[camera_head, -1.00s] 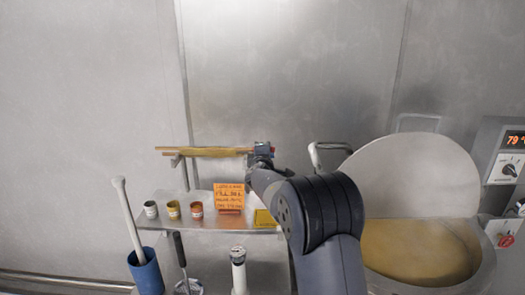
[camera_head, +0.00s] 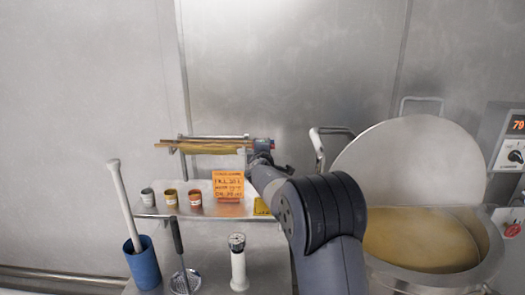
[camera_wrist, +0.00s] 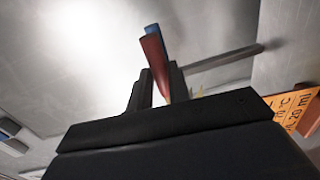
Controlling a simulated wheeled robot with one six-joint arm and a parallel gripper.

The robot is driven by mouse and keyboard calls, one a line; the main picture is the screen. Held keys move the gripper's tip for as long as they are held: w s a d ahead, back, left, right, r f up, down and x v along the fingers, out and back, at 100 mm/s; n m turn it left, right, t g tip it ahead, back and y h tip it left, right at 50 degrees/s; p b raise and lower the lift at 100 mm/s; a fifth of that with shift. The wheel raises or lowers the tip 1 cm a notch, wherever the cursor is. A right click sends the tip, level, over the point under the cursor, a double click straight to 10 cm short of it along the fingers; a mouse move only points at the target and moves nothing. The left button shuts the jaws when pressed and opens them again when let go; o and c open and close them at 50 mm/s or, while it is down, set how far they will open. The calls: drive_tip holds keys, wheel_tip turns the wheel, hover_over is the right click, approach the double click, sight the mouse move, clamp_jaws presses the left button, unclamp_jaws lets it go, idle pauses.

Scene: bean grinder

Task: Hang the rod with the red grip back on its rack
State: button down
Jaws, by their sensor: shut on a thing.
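My gripper (camera_head: 262,150) is at the right end of a bundle of long thin brown and yellow rods, above the shelf. In the wrist view my gripper (camera_wrist: 155,92) is shut on the red grip (camera_wrist: 154,55) of the rod, with something blue close behind it. The rod's shaft cannot be told apart clearly from the others in the head view. The rack (camera_head: 181,138) is a metal bar and bracket on the wall side, just behind and beside the rods. A grey metal bar (camera_wrist: 225,58) also shows right of the grip in the wrist view. Contact between rod and rack cannot be told.
A shelf (camera_head: 200,213) below carries small cups (camera_head: 171,197) and an orange card (camera_head: 228,186). A blue holder (camera_head: 143,265) with a white stick, a skimmer (camera_head: 179,245) and a white cylinder (camera_head: 239,265) stand lower. A large lidded kettle (camera_head: 420,235) is right of my arm.

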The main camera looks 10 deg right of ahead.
drive_tip(key=c, duration=1.3)
unclamp_jaws()
drive_tip(key=shift+o, duration=0.2)
drive_tip(key=b+v, duration=0.4)
drive_tip(key=v, duration=0.6)
drive_tip(key=shift+s+b, duration=0.35)
drive_tip(key=shift+s, duration=0.05)
drive_tip(key=shift+w, duration=0.15)
drive_tip(key=r+p+x, duration=0.1)
drive_tip(key=p+x, duration=0.4)
drive_tip(key=x, duration=0.5)
drive_tip(key=shift+w+p, duration=0.25)
drive_tip(key=shift+p, duration=0.15)
drive_tip(key=shift+f, duration=0.15)
